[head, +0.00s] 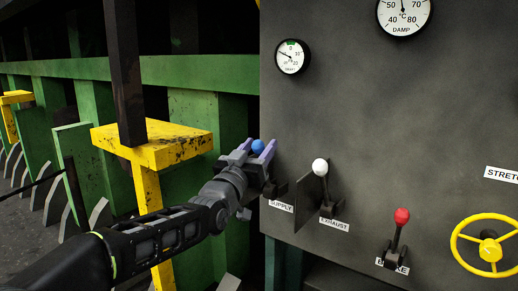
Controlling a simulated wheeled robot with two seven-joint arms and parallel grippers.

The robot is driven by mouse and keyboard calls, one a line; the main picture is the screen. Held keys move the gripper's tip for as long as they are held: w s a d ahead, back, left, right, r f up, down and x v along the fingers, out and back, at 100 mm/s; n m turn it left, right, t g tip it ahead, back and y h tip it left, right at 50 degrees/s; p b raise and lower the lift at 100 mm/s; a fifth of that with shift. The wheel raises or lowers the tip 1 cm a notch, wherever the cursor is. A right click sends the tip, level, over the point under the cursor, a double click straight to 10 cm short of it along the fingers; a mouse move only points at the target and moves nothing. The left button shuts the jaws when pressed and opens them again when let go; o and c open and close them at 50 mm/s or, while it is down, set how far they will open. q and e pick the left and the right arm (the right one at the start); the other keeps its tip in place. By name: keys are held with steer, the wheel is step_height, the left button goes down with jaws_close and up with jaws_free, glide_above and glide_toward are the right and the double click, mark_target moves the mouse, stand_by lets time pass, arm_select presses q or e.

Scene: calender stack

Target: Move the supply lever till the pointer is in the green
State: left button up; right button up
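The supply lever's blue ball knob (258,146) shows at the left edge of the dark panel, above the "SUPPLY" label (281,205). Its shaft is mostly hidden by my gripper. My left gripper (259,147) has its two purple fingers on either side of the knob. The fingers look spread, and I cannot tell whether they touch it. A small round gauge (292,57) sits at the panel's upper left. It has a green band at the top of its dial. Its dark pointer appears to point left, outside the green. My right gripper is not in view.
A white-knobbed exhaust lever (320,167) and a dark plate stand close to the right of my gripper. A red-knobbed lever (401,216), a yellow handwheel (487,244) and a DAMP gauge (404,14) are farther right. A yellow beam (166,148) stands to the left.

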arm_select(q)
steer(key=b+v, duration=0.1)
steer(key=v, duration=0.6)
steer(key=shift+s+a+f+b, duration=0.1)
steer(key=shift+s+b, duration=0.25)
steer(key=shift+b, duration=0.05)
